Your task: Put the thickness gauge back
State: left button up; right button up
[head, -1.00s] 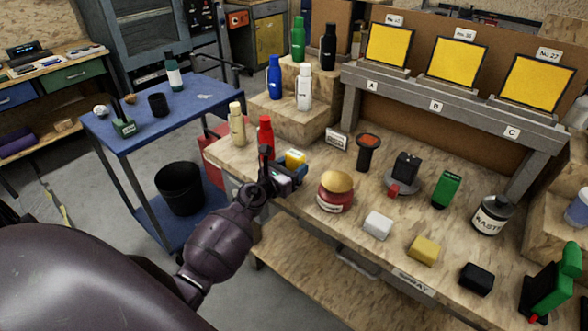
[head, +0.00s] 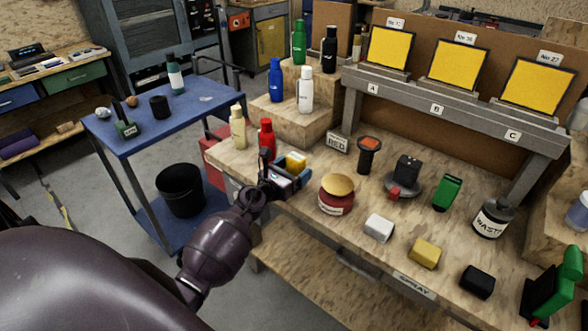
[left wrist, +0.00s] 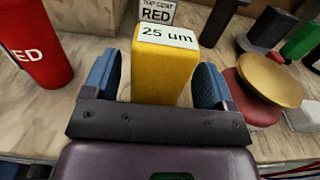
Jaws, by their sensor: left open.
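The thickness gauge is a yellow block (left wrist: 165,75) with a white "25 um" display on top, standing on the bench between my left gripper's fingers in the left wrist view. It also shows as a small yellow block (head: 292,161) in the head view. My left gripper (head: 286,177) is open around the gauge, with one blue-padded finger on each side; these fingers also show in the left wrist view (left wrist: 160,88). There is a gap at the left finger, while the right finger looks very near the gauge. The gauge's lower part is hidden by the gripper. My right gripper is not in view.
A red bottle (head: 266,138) stands just left of the gauge, a red jar with a tan lid (head: 336,195) to the right. A "RED" sign (head: 337,142) stands behind. White (head: 379,228) and yellow (head: 424,252) blocks lie farther right. Yellow panels (head: 389,48) stand on a rack.

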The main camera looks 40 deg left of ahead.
pick_arm(q)
jog(key=s+f+n+y, duration=0.2)
jog(key=s+f+n, duration=0.1)
jog(key=s+n, duration=1.05)
jog(key=s+d+f+n+g, duration=0.3)
jog(key=s+d+f+n, duration=0.2)
jog(key=s+n, duration=0.3)
jog(key=s+d+f+n+g, duration=0.3)
jog(key=s+d+f+n, duration=0.2)
jog(key=n, duration=0.9)
jog(key=s+f, duration=0.1)
jog(key=s, duration=0.2)
jog(key=shift+d+f+g, duration=0.15)
jog(key=shift+f+g, duration=0.15)
jog(key=shift+f, duration=0.1)
jog(key=shift+n, duration=0.25)
